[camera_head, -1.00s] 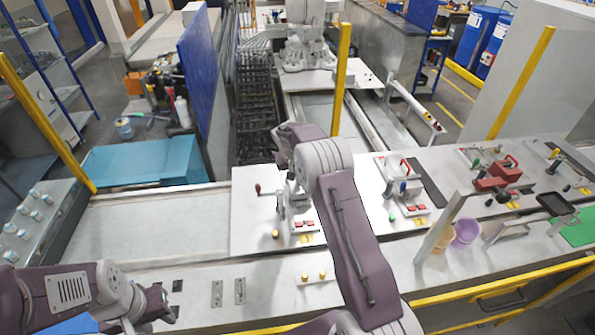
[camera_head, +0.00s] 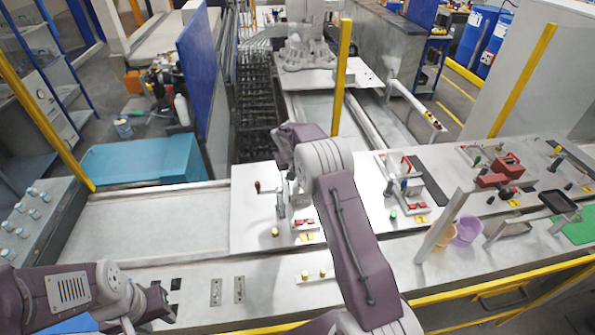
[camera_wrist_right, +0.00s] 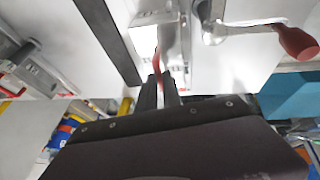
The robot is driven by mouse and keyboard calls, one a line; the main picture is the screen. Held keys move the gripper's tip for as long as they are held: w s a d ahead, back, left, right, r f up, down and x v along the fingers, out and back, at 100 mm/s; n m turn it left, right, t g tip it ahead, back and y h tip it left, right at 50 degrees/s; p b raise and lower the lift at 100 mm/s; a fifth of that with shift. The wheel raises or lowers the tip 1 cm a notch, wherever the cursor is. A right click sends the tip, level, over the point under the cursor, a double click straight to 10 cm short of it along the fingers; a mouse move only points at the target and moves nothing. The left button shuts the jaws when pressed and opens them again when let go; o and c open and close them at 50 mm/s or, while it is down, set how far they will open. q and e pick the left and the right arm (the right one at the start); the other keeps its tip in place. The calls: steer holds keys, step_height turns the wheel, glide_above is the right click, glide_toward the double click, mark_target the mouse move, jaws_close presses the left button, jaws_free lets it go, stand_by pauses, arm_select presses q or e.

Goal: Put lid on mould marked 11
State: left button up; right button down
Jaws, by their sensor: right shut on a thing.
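My right gripper shows in the right wrist view (camera_wrist_right: 164,88), with its two fingers close together on a thin red handle (camera_wrist_right: 158,62). The handle stands against a pale metal fixture (camera_wrist_right: 172,40) on a white plate. In the head view, my right arm covers the gripper and part of the near fixture (camera_head: 299,213). I cannot tell whether the lid is seated on the mould there. No number 11 is readable. My left gripper (camera_head: 158,306) is low at the left, away from the fixtures; its fingertips are unclear.
A lever with a red knob (camera_head: 257,187) stands left of the near fixture; its red grip (camera_wrist_right: 298,43) shows beside my right gripper. Another fixture (camera_head: 405,188) stands to the right, then a red clamp (camera_head: 500,175). A yellow post (camera_head: 342,75) rises behind. The left worktop (camera_head: 150,225) is clear.

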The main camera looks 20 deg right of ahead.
steer(key=c, duration=1.4)
jaws_free()
steer(key=shift+r, duration=0.1)
steer(key=shift+c, duration=0.2)
steer(key=shift+s+a+r+b, duration=0.1)
steer(key=shift+r+b, duration=0.15)
steer(key=shift+b, duration=0.1)
steer(key=b+v, duration=0.3)
steer(key=v, duration=0.5)
steer(key=shift+r, duration=0.2)
steer(key=shift+s, duration=0.1)
